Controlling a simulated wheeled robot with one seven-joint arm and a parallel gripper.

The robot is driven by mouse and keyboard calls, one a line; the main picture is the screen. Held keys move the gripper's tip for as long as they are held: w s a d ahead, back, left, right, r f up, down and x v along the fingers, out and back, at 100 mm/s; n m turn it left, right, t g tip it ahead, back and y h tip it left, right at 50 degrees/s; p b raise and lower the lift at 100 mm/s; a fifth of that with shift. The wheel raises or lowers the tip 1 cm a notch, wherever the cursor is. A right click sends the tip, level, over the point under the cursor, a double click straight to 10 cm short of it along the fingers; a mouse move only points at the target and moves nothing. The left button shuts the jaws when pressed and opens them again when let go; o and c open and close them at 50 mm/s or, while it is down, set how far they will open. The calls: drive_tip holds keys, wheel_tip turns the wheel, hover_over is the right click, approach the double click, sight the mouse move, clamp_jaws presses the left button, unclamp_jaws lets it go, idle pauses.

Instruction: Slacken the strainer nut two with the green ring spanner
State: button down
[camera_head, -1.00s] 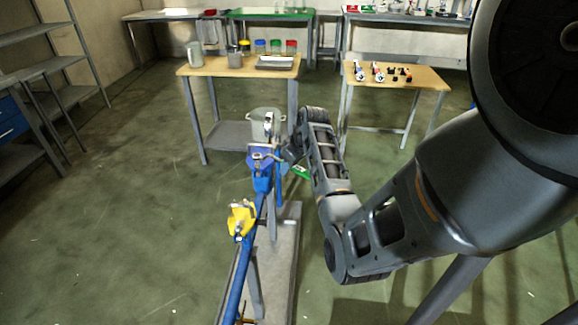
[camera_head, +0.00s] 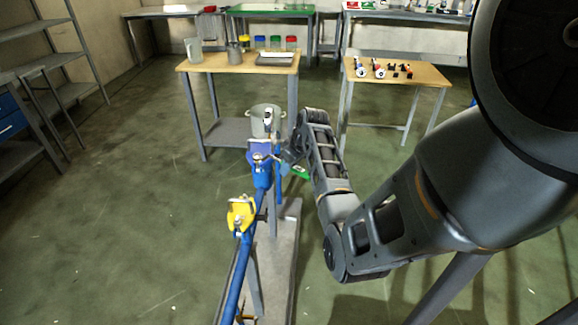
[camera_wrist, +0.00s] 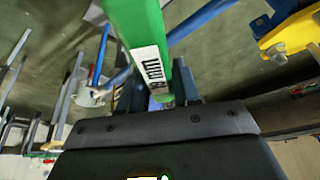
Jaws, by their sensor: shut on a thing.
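My gripper (camera_head: 287,160) is shut on the green ring spanner (camera_head: 296,170), beside the blue fitting (camera_head: 262,150) on the blue pipe. In the wrist view the green spanner (camera_wrist: 137,28) runs up out of frame from between the fingers (camera_wrist: 158,92), with a white label ending in "mm". Its ring end is outside that view, and in the head view it is too small and covered to see whether it is around a nut. A yellow fitting (camera_head: 240,213) sits nearer on the same pipe and also shows at the wrist view's upper right (camera_wrist: 285,38). I cannot tell which nut is strainer nut two.
The blue pipe (camera_head: 234,285) runs over a grey base (camera_head: 283,260). A metal pot (camera_head: 266,118) stands just behind the blue fitting. A wooden table (camera_head: 225,66) with jars and a tray stands behind, another table (camera_head: 425,76) to its right.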

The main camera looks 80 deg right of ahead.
drive_tip(key=shift+f, duration=0.5)
idle(0.6)
drive_tip(key=shift+s+d+n+y+b, duration=0.25)
drive_tip(key=shift+d+n+b, duration=0.25)
drive_tip(key=shift+d, duration=0.15)
drive_tip(key=shift+s+d+n+y+b, duration=0.15)
drive_tip(key=shift+s+d+n+b, duration=0.15)
drive_tip(key=shift+d+n, duration=0.25)
drive_tip(key=d+n+b, duration=0.2)
drive_tip(key=shift+s+d+f+t+y, duration=0.1)
drive_tip(key=shift+s+d+t+y, duration=0.1)
drive_tip(key=shift+d+t+y, duration=0.15)
